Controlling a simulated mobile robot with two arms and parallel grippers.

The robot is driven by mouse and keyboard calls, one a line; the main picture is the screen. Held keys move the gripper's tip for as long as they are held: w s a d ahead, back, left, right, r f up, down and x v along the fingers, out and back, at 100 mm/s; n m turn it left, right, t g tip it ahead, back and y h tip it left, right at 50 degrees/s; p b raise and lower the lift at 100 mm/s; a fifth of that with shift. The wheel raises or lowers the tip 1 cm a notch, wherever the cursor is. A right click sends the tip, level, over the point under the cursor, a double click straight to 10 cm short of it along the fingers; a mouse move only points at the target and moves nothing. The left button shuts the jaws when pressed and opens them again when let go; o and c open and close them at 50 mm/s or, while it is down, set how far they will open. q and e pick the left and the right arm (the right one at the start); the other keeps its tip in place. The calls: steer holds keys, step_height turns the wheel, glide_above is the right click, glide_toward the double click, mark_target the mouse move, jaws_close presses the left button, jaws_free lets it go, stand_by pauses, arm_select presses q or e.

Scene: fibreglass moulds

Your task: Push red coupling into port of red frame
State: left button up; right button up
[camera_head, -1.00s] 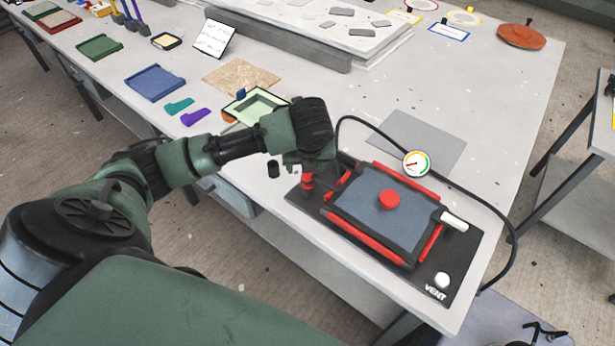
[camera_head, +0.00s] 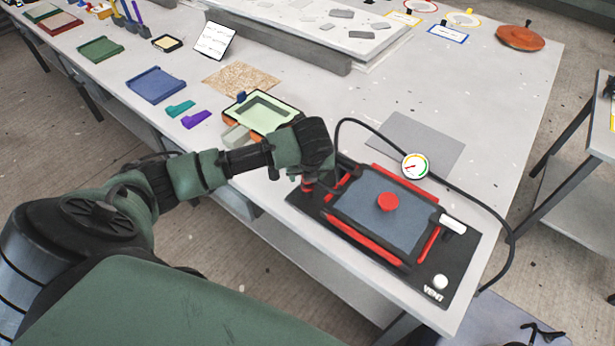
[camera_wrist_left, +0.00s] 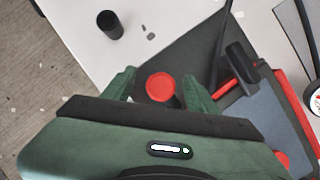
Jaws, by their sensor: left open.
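The red coupling (camera_head: 308,185) stands at the left end of the black base plate, beside the red frame (camera_head: 380,214). The wrist view shows the coupling's round red top (camera_wrist_left: 160,86) between the two green fingers of my left gripper (camera_wrist_left: 158,90). The fingers are open on either side of it, with dark gaps visible. In the head view my left gripper (camera_head: 306,178) is mostly hidden by its own wrist. A black fitting (camera_wrist_left: 240,66) with a red part sits at the frame's near corner, right of the coupling; whether this is the port is unclear. My right gripper is out of view.
A pressure gauge (camera_head: 415,165) and black hose stand behind the frame. A white handle (camera_head: 453,223) and a vent knob (camera_head: 440,281) are on its right. A black cylinder (camera_wrist_left: 110,24) stands near the table edge.

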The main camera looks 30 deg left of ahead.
arm_select(q)
steer(key=shift+x, duration=1.4)
steer(key=shift+c, duration=0.4)
jaws_close()
steer(key=shift+r, duration=0.1)
step_height(320, 180, up, 20)
steer(key=b, duration=0.2)
steer(key=shift+w, duration=0.1)
